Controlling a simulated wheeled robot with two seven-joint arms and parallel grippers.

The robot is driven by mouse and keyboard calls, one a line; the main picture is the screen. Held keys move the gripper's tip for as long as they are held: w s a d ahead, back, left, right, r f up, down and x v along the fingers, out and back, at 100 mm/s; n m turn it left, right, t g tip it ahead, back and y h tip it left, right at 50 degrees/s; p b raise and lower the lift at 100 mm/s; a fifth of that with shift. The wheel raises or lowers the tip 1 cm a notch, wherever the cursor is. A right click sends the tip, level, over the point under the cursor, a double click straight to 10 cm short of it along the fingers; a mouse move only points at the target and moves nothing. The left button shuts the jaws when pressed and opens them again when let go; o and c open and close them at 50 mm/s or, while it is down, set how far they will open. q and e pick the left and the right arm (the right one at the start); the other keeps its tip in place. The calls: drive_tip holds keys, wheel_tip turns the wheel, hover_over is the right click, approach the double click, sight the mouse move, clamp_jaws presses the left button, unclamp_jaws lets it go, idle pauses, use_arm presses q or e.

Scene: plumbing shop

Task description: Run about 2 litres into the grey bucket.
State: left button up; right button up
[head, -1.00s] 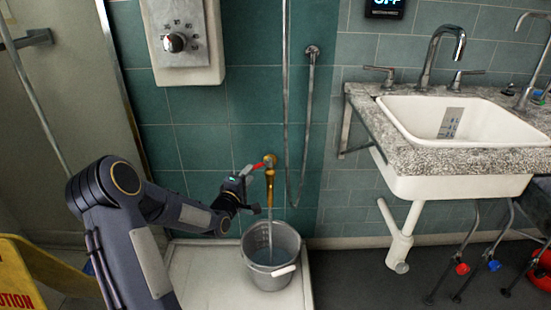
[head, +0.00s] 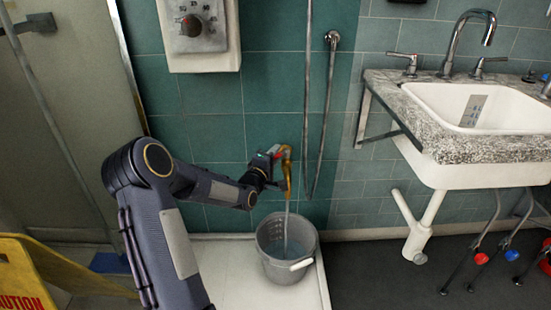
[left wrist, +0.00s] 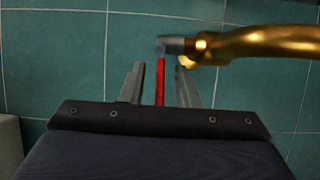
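The grey bucket (head: 302,268) stands upright in the white shower tray, its pale handle grip hanging at the front. A brass tap (head: 288,172) on the tiled wall runs a stream of water (head: 286,225) into it. Bluish water shows inside, but I cannot read its level. My left gripper (head: 268,170) is at the tap. In the left wrist view its two fingers (left wrist: 160,85) stand apart on either side of the tap's red lever (left wrist: 160,82), with gaps visible on both sides. The brass tap body (left wrist: 260,45) extends to the right there. My right gripper is out of view.
The white tray (head: 235,275) has bare floor left of the bucket. A hose (head: 325,125) hangs on the wall above. A white sink (head: 470,172) with a stone counter is at right. A yellow caution sign (head: 18,275) stands at lower left.

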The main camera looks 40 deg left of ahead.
use_arm(q)
drive_tip(key=shift+w, duration=0.3)
clamp_jaws()
drive_tip(key=shift+s+a, duration=0.1)
drive_tip(key=shift+a, duration=0.05)
